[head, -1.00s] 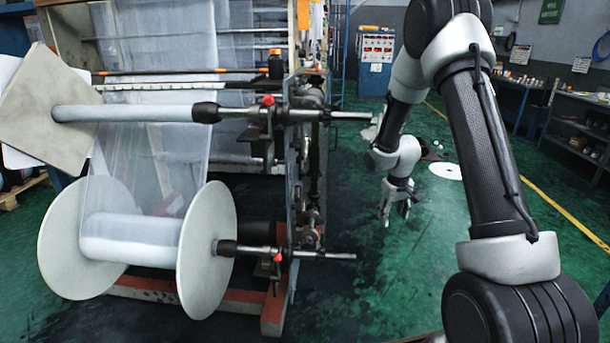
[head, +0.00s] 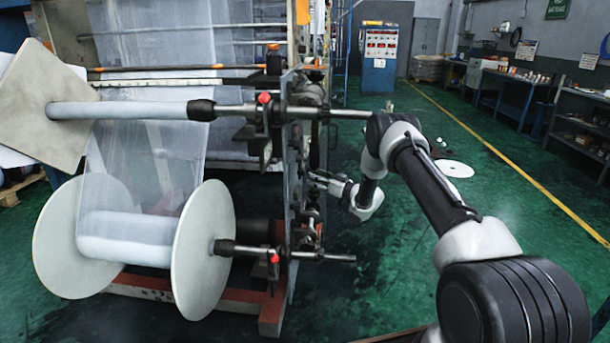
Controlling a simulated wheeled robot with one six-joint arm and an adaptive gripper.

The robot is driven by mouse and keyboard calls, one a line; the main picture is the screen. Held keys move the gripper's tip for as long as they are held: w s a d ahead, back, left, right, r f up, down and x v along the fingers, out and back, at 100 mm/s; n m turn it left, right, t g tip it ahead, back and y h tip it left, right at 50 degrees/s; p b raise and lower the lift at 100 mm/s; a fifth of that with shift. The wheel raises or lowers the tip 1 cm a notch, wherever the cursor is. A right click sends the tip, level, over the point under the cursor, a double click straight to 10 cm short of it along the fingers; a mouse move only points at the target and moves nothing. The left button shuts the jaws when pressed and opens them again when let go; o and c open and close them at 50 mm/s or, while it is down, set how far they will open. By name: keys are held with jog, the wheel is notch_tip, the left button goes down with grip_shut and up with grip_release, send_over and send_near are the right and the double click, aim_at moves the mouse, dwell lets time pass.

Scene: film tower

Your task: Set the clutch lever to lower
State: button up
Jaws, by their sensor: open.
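My gripper (head: 318,180) is open and empty. It points left at the side frame (head: 294,200) of the film machine, between the upper shaft (head: 345,113) and the lower shaft (head: 325,257). Its fingertips are close to the fittings on that side frame. I cannot tell whether they touch anything. I cannot make out for certain which of the dark fittings there is the clutch lever, nor how it is set.
A film roll with round white end discs (head: 202,250) hangs at the lower left. A red-topped clamp (head: 264,115) carries the upper shaft. A control cabinet (head: 379,60) stands at the back. The green floor right of the machine is mostly clear.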

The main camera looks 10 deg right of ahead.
aim_at(304, 173)
jog(key=x, duration=0.6)
jog(key=shift+w+a, duration=0.2)
jog(key=shift+w, duration=0.1)
jog(key=shift+f, duration=0.1)
grip_shut()
